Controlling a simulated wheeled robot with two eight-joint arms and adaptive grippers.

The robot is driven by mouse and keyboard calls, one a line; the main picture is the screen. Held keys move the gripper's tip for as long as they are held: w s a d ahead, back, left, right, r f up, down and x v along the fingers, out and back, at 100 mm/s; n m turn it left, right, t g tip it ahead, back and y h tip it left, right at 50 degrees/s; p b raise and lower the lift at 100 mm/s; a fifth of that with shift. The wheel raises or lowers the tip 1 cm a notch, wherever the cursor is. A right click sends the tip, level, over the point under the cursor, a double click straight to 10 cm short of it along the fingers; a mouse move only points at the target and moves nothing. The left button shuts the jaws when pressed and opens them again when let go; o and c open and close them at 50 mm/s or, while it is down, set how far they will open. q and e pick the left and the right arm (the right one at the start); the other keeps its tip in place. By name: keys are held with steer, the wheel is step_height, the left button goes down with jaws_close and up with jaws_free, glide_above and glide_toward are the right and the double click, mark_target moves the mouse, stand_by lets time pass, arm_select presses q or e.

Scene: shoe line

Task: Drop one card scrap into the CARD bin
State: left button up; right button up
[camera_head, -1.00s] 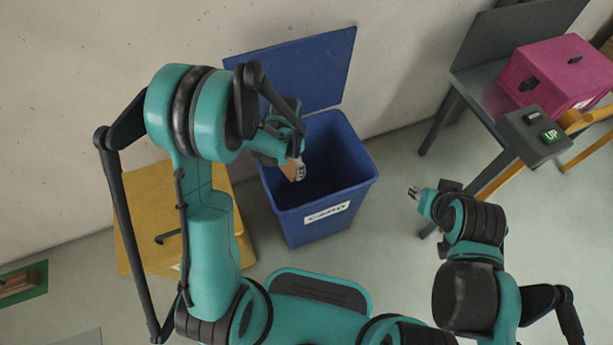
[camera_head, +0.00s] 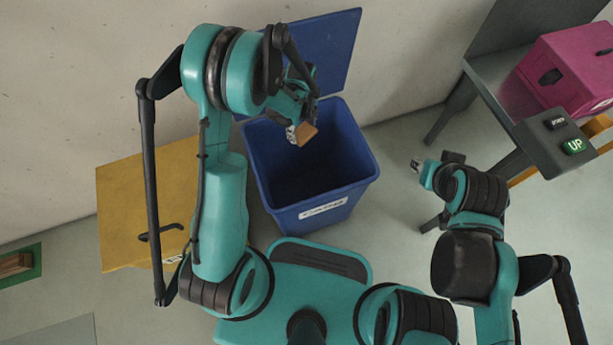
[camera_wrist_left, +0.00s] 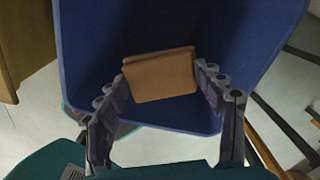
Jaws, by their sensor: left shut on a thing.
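The blue CARD bin (camera_head: 345,165) stands on the floor by the wall with its lid (camera_head: 325,45) open and its white label on the front. My left gripper (camera_head: 297,134) is shut on a brown card scrap (camera_head: 307,134) above the bin's opening. In the left wrist view the card scrap (camera_wrist_left: 160,75) sits between the two fingertips of the left gripper (camera_wrist_left: 160,80), with the blue bin wall (camera_wrist_left: 90,40) around it. My right gripper (camera_head: 417,165) is off to the right of the bin, small in view; I cannot tell its jaw state.
A yellow bin (camera_head: 130,200) with a closed lid stands left of the blue bin. Floor between the bin and table is clear.

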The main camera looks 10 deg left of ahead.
arm_select(q)
steer(key=shift+f+b, duration=1.05)
steer(key=shift+f, duration=0.9)
steer(key=o, duration=1)
step_height(320, 180, up, 12)
steer(key=shift+r, duration=0.1)
